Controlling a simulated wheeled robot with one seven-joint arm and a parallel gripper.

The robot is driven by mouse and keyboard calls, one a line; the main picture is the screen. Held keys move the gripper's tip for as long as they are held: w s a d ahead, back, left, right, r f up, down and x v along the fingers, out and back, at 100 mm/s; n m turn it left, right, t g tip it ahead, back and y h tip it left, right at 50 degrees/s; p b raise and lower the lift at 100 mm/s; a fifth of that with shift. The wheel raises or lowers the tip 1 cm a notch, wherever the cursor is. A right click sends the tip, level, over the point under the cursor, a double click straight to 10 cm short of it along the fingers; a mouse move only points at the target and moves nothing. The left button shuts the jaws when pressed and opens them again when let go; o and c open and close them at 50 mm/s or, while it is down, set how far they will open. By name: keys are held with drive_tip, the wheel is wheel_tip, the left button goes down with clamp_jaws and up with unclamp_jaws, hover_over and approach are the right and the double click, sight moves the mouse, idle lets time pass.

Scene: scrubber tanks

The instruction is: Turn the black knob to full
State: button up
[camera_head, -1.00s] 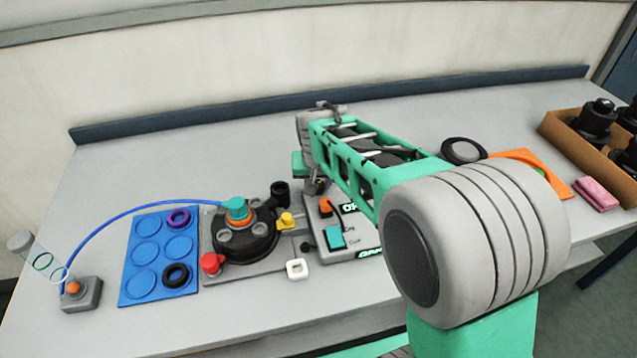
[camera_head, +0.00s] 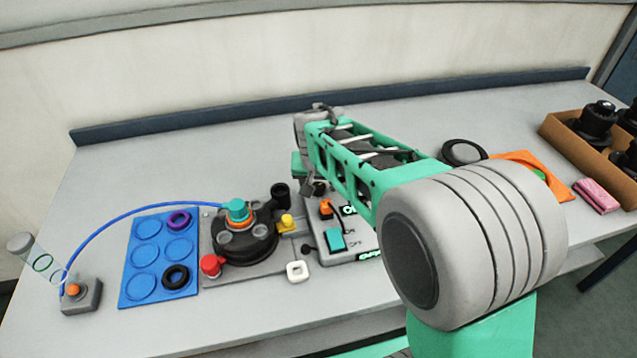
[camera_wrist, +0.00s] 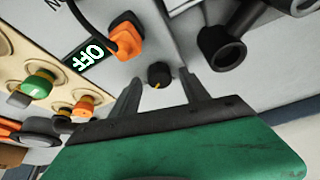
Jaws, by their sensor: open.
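The black knob (camera_wrist: 159,74) is a small round knob with a yellow mark, seen in the wrist view on a light grey panel (camera_wrist: 150,55). The mark points toward the lower edge of that view. My gripper (camera_wrist: 159,84) is open, with one finger on each side of the knob in the picture. I cannot tell whether the fingers touch it. A display (camera_wrist: 86,55) near the knob reads OFF. In the head view my gripper (camera_head: 314,188) is small and partly covered by my arm, above the grey control box (camera_head: 345,256); I cannot make out the knob there.
An orange switch or plug (camera_wrist: 124,38) and a black pipe fitting (camera_wrist: 220,46) are close to the knob. Left of the box are a black tank lid (camera_head: 247,245), a red knob (camera_head: 210,265) and a blue tray (camera_head: 135,285). A cardboard box (camera_head: 570,145) stands far right.

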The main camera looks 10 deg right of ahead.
drive_tip(key=shift+r, duration=0.1)
drive_tip(key=v, duration=0.7)
drive_tip(key=shift+r, duration=0.25)
drive_tip(key=shift+s, duration=0.15)
